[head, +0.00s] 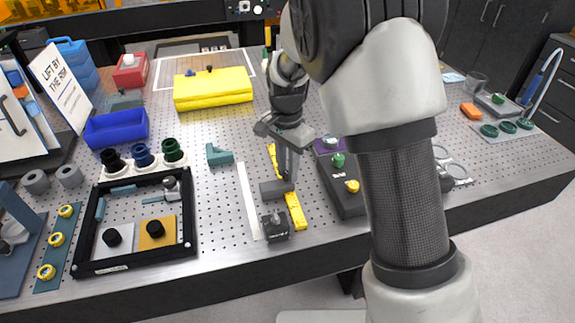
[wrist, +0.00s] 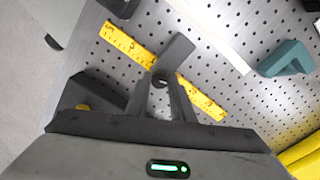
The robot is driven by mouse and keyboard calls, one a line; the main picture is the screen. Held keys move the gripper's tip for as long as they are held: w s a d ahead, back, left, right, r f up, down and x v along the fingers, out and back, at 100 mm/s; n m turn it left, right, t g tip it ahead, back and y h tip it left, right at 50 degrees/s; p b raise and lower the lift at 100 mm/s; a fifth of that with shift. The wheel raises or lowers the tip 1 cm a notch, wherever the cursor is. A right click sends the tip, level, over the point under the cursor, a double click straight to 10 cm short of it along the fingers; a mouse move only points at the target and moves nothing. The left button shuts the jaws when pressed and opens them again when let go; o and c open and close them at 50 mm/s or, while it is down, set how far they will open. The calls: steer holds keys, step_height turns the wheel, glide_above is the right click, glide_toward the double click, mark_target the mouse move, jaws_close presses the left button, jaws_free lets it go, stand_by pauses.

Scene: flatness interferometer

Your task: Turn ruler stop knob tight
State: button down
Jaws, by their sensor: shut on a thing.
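A yellow ruler (head: 296,212) lies on the perforated table, and it runs diagonally in the wrist view (wrist: 128,44). A dark grey stop (head: 272,189) sits across the ruler, and its block shows in the wrist view (wrist: 177,50). My gripper (head: 287,178) points down over the ruler at the stop. In the wrist view its fingertips (wrist: 160,80) are close together on a small dark knob (wrist: 159,79) at the stop. The fingers hide most of the knob, so I cannot see how tight it is.
A dark block with a knob (head: 275,226) stands by the ruler's near end. A white strip (head: 248,200) lies to the left, a teal block (head: 219,156) beyond it. A dark tray (head: 346,197) with colored knobs is close on the right. A yellow case (head: 212,91) lies behind.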

mark_target(287, 173)
steer(key=shift+r+m+p, duration=0.1)
steer(key=shift+m+p, duration=0.45)
steer(key=shift+m, duration=1.05)
steer(key=c, duration=1.5)
jaws_free()
steer(key=shift+c, duration=0.2)
step_height(287, 173, up, 17)
steer(key=p, duration=0.1)
steer(key=shift+r, duration=0.2)
